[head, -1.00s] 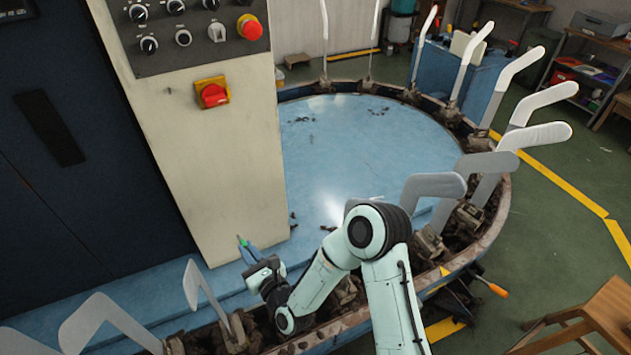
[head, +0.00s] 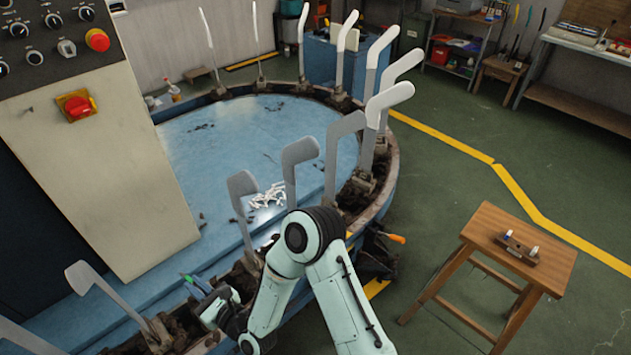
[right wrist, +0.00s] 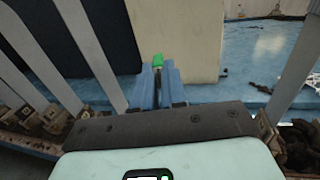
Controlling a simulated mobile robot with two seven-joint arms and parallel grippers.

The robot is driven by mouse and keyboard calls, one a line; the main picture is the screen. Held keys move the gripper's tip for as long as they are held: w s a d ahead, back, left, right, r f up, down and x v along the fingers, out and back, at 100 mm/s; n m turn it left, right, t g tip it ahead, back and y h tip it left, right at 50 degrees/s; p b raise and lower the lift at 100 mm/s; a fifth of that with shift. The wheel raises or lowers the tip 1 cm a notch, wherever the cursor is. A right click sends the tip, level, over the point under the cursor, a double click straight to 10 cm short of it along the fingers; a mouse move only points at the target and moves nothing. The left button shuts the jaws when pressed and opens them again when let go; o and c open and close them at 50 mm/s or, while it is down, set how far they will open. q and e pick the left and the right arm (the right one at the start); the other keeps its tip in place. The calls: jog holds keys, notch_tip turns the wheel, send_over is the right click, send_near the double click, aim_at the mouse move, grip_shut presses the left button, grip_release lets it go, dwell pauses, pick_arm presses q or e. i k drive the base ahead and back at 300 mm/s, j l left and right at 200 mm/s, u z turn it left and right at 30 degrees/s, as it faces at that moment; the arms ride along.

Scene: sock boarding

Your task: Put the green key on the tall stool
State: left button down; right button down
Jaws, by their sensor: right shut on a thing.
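The green key (right wrist: 158,60) shows as a small green piece between the blue fingertips of my right gripper (right wrist: 160,75). In the head view its green tip (head: 184,277) sticks out past my right gripper (head: 198,285), which is shut on it. The rest of the key is hidden by the fingers. The gripper is at the near edge of the round blue platform, in front of the cream cabinet. A wooden stool (head: 484,222) stands on the floor at the right, well away from the gripper. My left gripper is not in view.
Several upright grey sock forms (head: 300,155) ring the platform (head: 245,135), close to my right arm. A small wooden block (head: 520,250) with small white-topped pieces sits on the stool. An orange-handled thing (head: 397,239) juts from the platform rim.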

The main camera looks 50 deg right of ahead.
aim_at(523, 237)
jog(key=k+z, duration=0.1)
jog(key=z, duration=4.25)
jog(key=i+l+z, duration=0.1)
jog(key=z, duration=0.3)
jog(key=i+z, duration=0.15)
jog(key=z, duration=0.25)
jog(key=i+z, duration=0.1)
jog(key=z, duration=0.3)
jog(key=i+u, duration=0.1)
jog(key=i, duration=1.3)
jog(key=i+u, duration=0.5)
jog(key=i+l+u, duration=0.1)
jog(key=i+u, duration=0.35)
jog(key=i+j+u, duration=0.1)
jog(key=i+u, duration=0.4)
jog(key=i+l+u, duration=0.15)
jog(key=i+u, duration=0.35)
jog(key=i, duration=0.15)
jog(key=i+l+u, duration=0.1)
jog(key=i+u, duration=0.25)
jog(key=i, duration=1.05)
